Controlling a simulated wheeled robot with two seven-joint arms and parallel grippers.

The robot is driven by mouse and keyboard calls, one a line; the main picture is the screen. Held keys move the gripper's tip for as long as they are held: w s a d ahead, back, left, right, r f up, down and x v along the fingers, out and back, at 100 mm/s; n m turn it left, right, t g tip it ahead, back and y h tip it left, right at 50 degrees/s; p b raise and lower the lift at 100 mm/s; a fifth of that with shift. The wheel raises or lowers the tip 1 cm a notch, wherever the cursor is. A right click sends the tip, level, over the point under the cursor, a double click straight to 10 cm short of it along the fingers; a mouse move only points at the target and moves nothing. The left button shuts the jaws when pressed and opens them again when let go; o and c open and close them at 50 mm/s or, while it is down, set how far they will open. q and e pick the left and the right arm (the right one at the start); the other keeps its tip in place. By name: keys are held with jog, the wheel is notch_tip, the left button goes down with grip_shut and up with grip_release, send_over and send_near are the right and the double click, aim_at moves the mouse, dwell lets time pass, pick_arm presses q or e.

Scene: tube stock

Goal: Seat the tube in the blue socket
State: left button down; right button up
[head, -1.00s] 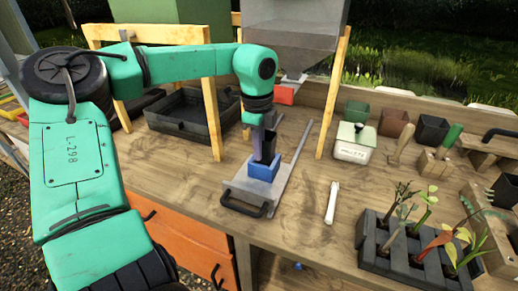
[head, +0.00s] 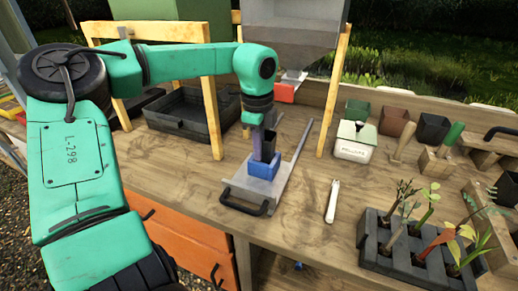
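The blue socket (head: 263,167) sits on a grey metal slide plate (head: 244,187) near the middle of the bench. A dark tube (head: 268,148) stands about upright at the socket, its lower part inside or behind the socket wall; how deep it sits cannot be told. My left gripper (head: 260,140) points down at the tube from above. One purple-grey finger shows along the tube's left side. The other finger is not clear, so its grip cannot be told. My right gripper is not in view.
A hopper (head: 290,35) stands behind on a wooden frame (head: 212,110). A black tray (head: 180,112) lies to the left. A white tool (head: 332,201), a lidded box (head: 354,142) and a dark seedling rack (head: 385,262) are to the right. Bare bench lies between.

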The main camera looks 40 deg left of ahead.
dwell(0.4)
pick_arm(q)
jog(key=c, duration=1)
grip_release()
jog(key=shift+r+p, duration=3.1)
jog(key=shift+r, duration=1.4)
